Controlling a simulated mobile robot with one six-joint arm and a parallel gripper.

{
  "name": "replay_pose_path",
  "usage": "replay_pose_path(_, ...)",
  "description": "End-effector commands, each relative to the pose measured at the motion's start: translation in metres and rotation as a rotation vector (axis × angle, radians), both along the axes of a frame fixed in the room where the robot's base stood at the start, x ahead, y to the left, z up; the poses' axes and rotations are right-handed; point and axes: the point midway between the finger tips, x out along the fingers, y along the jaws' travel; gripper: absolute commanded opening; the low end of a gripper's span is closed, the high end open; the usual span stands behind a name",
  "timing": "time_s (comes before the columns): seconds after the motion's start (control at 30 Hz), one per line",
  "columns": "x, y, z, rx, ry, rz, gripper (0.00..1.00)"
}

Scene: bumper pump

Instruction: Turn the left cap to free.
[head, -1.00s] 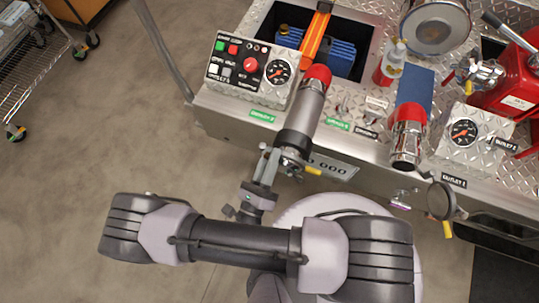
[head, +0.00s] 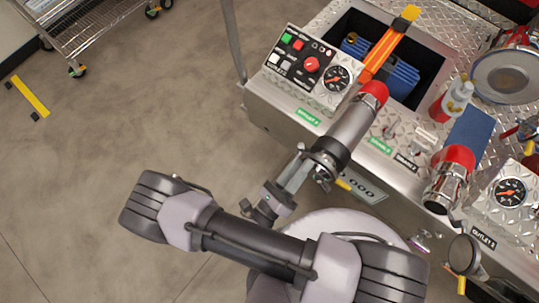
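The left outlet is a silver pipe (head: 352,122) with a red collar (head: 374,92), sloping down toward me from the metal panel. Its dark left cap (head: 329,156) sits at the near end, with a yellow-tipped lever (head: 343,184) beside it. My gripper (head: 302,170) is at the cap's lower left side, its fingers touching or very close to it. The fingers overlap the dark fittings, so I cannot tell whether they close on the cap. The right outlet (head: 448,185) has a red collar, and a round dark cap (head: 464,254) hangs below it.
A control box (head: 308,62) with buttons and a gauge stands behind the left pipe. A second gauge (head: 510,192) is at the right. An open bay (head: 400,60) holds blue and orange items.

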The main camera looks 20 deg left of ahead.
Motion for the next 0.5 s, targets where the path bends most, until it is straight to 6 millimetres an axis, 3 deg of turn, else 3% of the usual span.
replay_pose_path(0.3,-0.084,0.031,-0.025,0.006,0.001,0.009,0.29)
replay_pose_path(0.5,-0.126,0.045,-0.039,0.003,0.002,0.003,0.29)
